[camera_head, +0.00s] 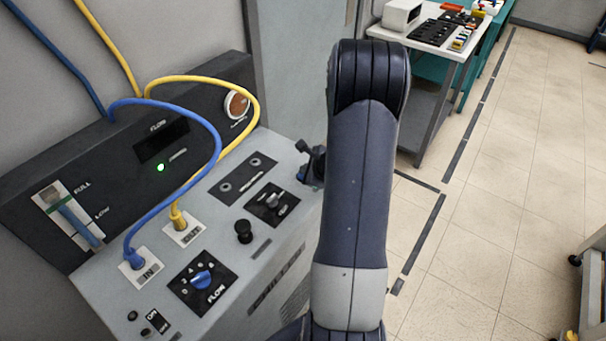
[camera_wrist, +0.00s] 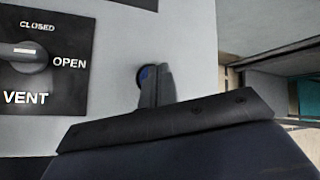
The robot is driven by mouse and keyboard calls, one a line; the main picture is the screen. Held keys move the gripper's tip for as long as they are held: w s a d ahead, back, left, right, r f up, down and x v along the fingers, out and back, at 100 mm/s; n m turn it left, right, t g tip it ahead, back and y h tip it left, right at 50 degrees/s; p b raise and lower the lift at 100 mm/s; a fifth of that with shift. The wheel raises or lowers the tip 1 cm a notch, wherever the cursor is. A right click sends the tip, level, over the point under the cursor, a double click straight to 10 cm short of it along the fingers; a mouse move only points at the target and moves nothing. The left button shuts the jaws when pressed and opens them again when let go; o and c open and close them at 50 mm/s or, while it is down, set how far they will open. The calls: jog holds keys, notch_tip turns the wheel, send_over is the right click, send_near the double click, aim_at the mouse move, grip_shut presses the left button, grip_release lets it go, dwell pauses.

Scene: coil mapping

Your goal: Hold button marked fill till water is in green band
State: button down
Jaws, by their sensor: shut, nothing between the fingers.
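The level gauge (camera_head: 76,222) is a slanted strip at the left of the console, marked FULL and LOW. Its blue column reaches up to about the green band (camera_head: 60,204); whether it is inside the band is too small to tell. My gripper (camera_head: 312,168) is shut and empty at the console's right edge, partly hidden by my arm. No fill label is readable.
The console top (camera_head: 222,228) carries a FLOW knob (camera_head: 201,280), a black knob (camera_head: 244,231) and plugged blue and yellow hoses. The VENT knob (camera_wrist: 27,57) shows left of the fingers. A green light (camera_head: 161,167) is lit. A table (camera_head: 430,32) stands behind.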

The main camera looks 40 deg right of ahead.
jog(key=shift+r, duration=0.35)
jog(key=shift+r+p, duration=1.85)
jog(key=shift+r, duration=0.7)
jog(key=shift+f+b, duration=0.5)
jog(key=shift+f, duration=0.3)
jog(key=r+p, duration=0.1)
jog(key=p, duration=0.2)
jog(key=shift+p, duration=0.4)
notch_tip(320, 180, up, 4)
jog(key=p, duration=0.2)
jog(key=shift+r+p, duration=0.2)
jog(key=shift+p, duration=0.2)
jog(key=shift+f, duration=0.1)
